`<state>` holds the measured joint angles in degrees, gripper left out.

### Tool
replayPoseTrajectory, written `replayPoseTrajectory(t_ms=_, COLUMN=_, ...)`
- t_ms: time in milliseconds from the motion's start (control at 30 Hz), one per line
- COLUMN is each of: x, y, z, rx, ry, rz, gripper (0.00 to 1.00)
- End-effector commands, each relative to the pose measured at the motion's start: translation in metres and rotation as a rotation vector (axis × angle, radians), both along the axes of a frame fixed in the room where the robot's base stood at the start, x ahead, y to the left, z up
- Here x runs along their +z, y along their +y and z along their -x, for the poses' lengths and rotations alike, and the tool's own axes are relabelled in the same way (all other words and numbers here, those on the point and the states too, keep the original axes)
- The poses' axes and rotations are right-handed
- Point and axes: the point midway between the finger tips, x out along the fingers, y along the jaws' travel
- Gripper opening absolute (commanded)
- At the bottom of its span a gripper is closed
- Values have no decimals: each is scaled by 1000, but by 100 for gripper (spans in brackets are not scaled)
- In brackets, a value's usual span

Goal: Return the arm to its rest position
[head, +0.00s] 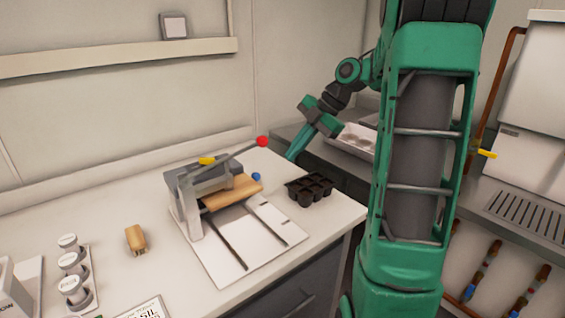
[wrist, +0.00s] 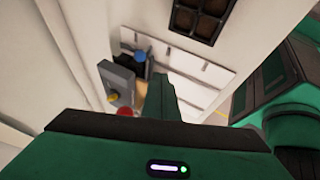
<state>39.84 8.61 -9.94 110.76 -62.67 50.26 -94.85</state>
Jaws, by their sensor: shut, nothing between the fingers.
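My gripper (head: 299,146) shows in the head view above the back right part of the white bench, pointing down and to the left. Its teal fingers are together with nothing between them. In the wrist view, the closed fingers (wrist: 163,98) point over the bench. My green arm runs from the column up and bends down to the gripper. The gripper is apart from the press and the black cell tray in the picture; its exact height above the bench is hard to tell.
A press (head: 196,196) with a red-knobbed lever (head: 262,142) and a wooden block (head: 232,192) stands mid-bench. A black cell tray (head: 311,188) sits right of it. A white tray (head: 352,143) lies behind my arm.

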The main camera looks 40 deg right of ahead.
Motion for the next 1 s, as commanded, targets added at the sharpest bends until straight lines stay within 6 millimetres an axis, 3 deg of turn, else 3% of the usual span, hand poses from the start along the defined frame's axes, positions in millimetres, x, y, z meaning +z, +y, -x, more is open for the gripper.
replayPoseTrajectory(t_ms=367, x=6, y=-1, z=4, rx=-22, ry=15, rz=-1, gripper=0)
replayPoseTrajectory(t_ms=533, x=1, y=15, z=21, rx=-245, ry=146, rz=-17, gripper=0)
replayPoseTrajectory(t_ms=767, x=-21, y=42, z=83, rx=-839, ry=430, rz=-55, gripper=0)
replayPoseTrajectory(t_ms=1000, x=-50, y=57, z=174, rx=-1507, ry=640, rz=-96, gripper=0)
